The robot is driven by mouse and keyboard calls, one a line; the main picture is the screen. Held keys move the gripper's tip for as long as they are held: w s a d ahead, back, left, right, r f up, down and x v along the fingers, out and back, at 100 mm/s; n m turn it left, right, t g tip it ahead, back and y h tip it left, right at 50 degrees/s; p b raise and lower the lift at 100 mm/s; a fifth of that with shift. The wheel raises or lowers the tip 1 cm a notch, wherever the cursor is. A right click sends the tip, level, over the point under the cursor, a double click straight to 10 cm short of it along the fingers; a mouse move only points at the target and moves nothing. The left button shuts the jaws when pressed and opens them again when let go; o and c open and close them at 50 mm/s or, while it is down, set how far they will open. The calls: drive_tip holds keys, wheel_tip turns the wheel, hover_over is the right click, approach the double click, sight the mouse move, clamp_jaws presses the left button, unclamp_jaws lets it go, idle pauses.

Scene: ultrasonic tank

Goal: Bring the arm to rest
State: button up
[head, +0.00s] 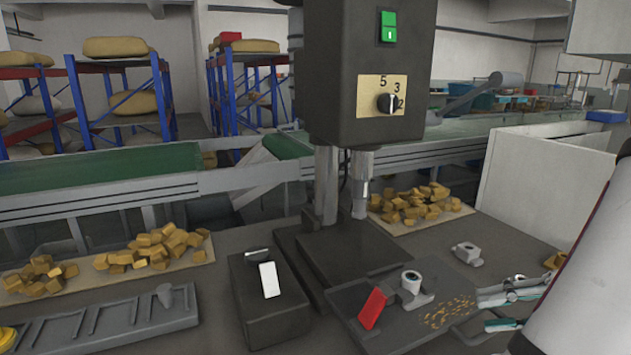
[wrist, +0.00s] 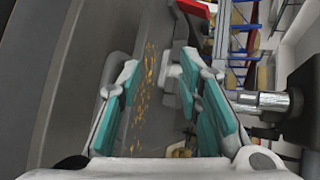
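My gripper (head: 487,312) is at the right of the head view, low over the right end of a dark plate (head: 385,340). Its two fingers are spread apart, with nothing between them that I can see. In the wrist view the teal finger pads of my gripper (wrist: 160,72) stand apart, and scattered orange chips (wrist: 147,85) on the dark surface show through the gap. The chips also show left of the fingertips in the head view (head: 450,312). My white arm covers the lower right of the head view.
A dark press machine (head: 335,95) with a green switch and a knob stands in the middle. A grey part (head: 411,290) and a red block (head: 372,308) sit on the plate. Another grey part (head: 467,254) lies behind it. Brown block piles (head: 418,203) and a black box (head: 268,300) stand around.

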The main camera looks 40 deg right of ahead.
drive_tip(key=w+a+r+n+g+p, duration=0.2)
drive_tip(key=w+a+r+n+g, duration=0.15)
drive_tip(key=a, duration=0.35)
drive_tip(key=w+a+r+n+g+p, duration=0.2)
drive_tip(key=w+a+r+g, duration=0.25)
drive_tip(key=a, duration=0.35)
drive_tip(key=s+a+r+n+h+p, duration=0.1)
drive_tip(key=a+r+n+h+p, duration=0.1)
drive_tip(key=a, duration=0.5)
drive_tip(key=s+a+r+n+t+h+p, duration=0.1)
drive_tip(key=a+r+n+h+p, duration=0.2)
drive_tip(key=a+r+n+h, duration=0.2)
drive_tip(key=shift+s+a+r+n, duration=0.25)
drive_tip(key=shift+a+r+n, duration=0.3)
drive_tip(key=shift+a+r, duration=0.95)
drive_tip(key=shift+a+f, duration=0.25)
